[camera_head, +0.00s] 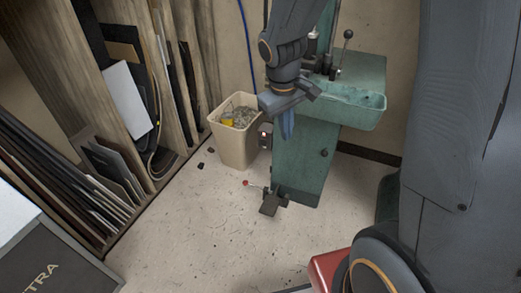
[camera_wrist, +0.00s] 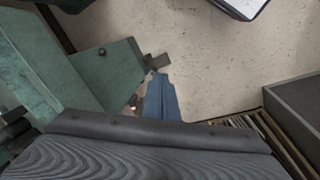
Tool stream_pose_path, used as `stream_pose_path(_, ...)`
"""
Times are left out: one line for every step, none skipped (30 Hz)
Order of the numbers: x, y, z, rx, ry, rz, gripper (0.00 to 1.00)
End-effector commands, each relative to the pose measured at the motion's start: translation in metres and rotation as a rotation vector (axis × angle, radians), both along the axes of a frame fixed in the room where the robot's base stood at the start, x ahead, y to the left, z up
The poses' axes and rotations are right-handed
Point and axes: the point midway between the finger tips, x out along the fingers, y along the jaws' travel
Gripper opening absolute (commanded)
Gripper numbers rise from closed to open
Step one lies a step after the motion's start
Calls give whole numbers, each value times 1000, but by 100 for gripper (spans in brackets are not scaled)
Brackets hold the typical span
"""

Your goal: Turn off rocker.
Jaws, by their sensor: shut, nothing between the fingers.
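A small dark switch box (camera_head: 265,135) with a red and white rocker on its face is on the left side of the green machine (camera_head: 305,165). My gripper (camera_head: 287,136) is shut and empty, pointing down just right of the box in the head view. I cannot tell whether it touches the box or the machine. In the wrist view my blue-grey fingers (camera_wrist: 161,76) are together beside the green machine body (camera_wrist: 85,70).
A beige bin (camera_head: 235,145) with scraps stands left of the machine. The green basin (camera_head: 345,103) juts out on the right. Racks of boards (camera_head: 115,180) line the left. The floor in front is mostly clear.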

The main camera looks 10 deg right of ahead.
Motion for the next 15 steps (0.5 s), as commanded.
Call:
stream_pose_path(24, 2, -29, -18, -7, 43, 0)
stream_pose_path(36, 3, -39, -30, -11, 69, 0)
stream_pose_path(52, 4, -52, -45, -19, 103, 0)
stream_pose_path(64, 5, -62, -56, -25, 129, 0)
stream_pose_path(76, 7, -73, -68, -29, 155, 0)
stream_pose_path(92, 9, -86, -83, -37, 190, 0)
stream_pose_path(104, 10, -97, -95, -42, 216, 0)
stream_pose_path(115, 12, -107, -106, -47, 241, 0)
stream_pose_path(131, 15, -122, -121, -53, 275, 0)
stream_pose_path(143, 17, -132, -132, -59, 300, 0)
stream_pose_path(154, 19, -143, -144, -64, 326, 0)
stream_pose_path(168, 22, -157, -158, -72, 359, 0)
stream_pose_path(179, 25, -166, -167, -78, 382, 0)
stream_pose_path(188, 27, -176, -177, -82, 404, 0)
stream_pose_path(201, 30, -187, -190, -88, 433, 0)
